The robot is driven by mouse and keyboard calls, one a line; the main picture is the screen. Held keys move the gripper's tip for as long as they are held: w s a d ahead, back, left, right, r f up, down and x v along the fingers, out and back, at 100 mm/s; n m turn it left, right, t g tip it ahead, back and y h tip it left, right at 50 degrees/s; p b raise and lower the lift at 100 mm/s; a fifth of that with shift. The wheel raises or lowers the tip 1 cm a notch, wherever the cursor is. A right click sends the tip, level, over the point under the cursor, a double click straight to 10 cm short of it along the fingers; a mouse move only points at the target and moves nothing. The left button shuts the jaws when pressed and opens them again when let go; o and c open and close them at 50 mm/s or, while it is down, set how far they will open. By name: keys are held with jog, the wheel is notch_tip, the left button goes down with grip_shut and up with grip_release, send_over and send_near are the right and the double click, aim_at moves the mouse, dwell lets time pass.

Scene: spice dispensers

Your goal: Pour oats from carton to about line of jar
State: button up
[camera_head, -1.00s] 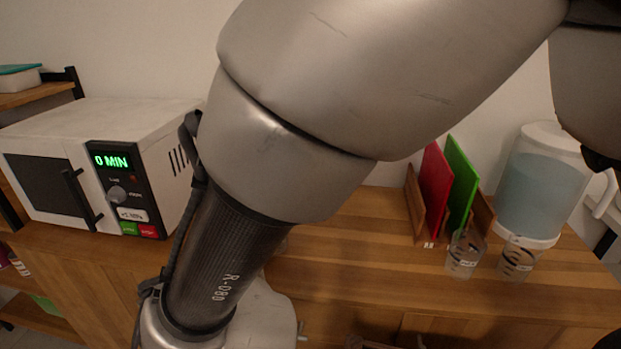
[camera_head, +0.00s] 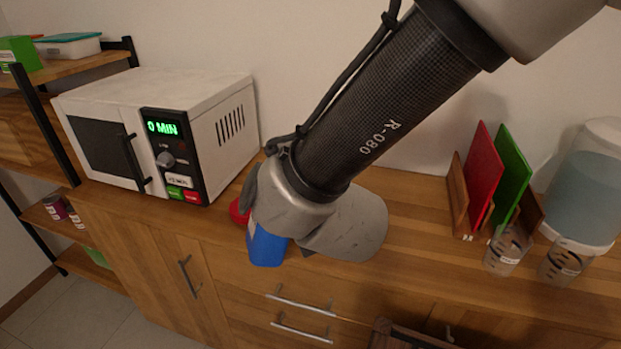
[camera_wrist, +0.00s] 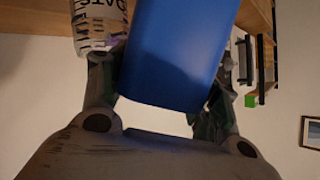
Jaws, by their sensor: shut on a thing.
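My gripper (camera_wrist: 164,75) is shut on a blue carton (camera_wrist: 178,45), with a finger on each side of it in the wrist view. In the head view the carton (camera_head: 266,247) shows below my wrist, overlapping the counter's front edge. My fingers are hidden there behind my arm. A clear jar (camera_wrist: 98,18) with a white label shows at the top left of the wrist view, beside the carton. Its lettering appears upside down and seems to read OATS. The jar's fill line and contents cannot be made out. The carton's opening is not visible.
A microwave (camera_head: 160,135) stands left on the wooden counter (camera_head: 400,225). A red round thing (camera_head: 239,211) shows beside my wrist. Cutting boards (camera_head: 485,175), clear cups (camera_head: 506,248) and a water dispenser (camera_head: 585,185) stand right. Counter between my arm and the boards looks clear.

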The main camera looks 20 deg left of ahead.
jog(key=shift+w+d+r+m+g, duration=0.2)
jog(key=shift+w+r+m+g, duration=0.1)
jog(key=shift+w+r, duration=0.45)
jog(key=shift+w+d+r+m+g, duration=0.2)
jog(key=shift+w+r+m+g, duration=0.1)
jog(key=shift+w, duration=0.1)
jog(key=shift+w+d+r+m+g, duration=0.2)
jog(key=shift+w+g, duration=0.1)
jog(key=shift+w, duration=0.1)
jog(key=shift+w+d+r+m+g+y, duration=0.15)
jog(key=shift+w+r+m+g+y, duration=0.35)
jog(key=shift+g, duration=0.3)
jog(key=shift+w+r+m+g, duration=0.1)
jog(key=shift+w+m+g, duration=0.1)
jog(key=shift+m+g, duration=0.1)
jog(key=shift+w+d+f+m+g+p, duration=0.2)
jog(key=shift+w+f+m+g+p, duration=0.15)
jog(key=shift+f+m+g+p, duration=0.2)
jog(key=shift+w+d+r+m+g+y+p, duration=0.15)
jog(key=shift+w+r+m+g+y+p, duration=0.25)
jog(key=shift+p, duration=0.3)
dwell(0.6)
jog(key=shift+w+d+m+g+p, duration=0.3)
jog(key=shift+w+m+g+p, duration=0.2)
jog(key=shift+w, duration=0.35)
dwell(0.6)
jog(key=shift+w+d+r+m+g+y+p, duration=0.1)
jog(key=shift+w+m+g+y+p, duration=0.25)
jog(key=shift+p, duration=0.3)
dwell(1.4)
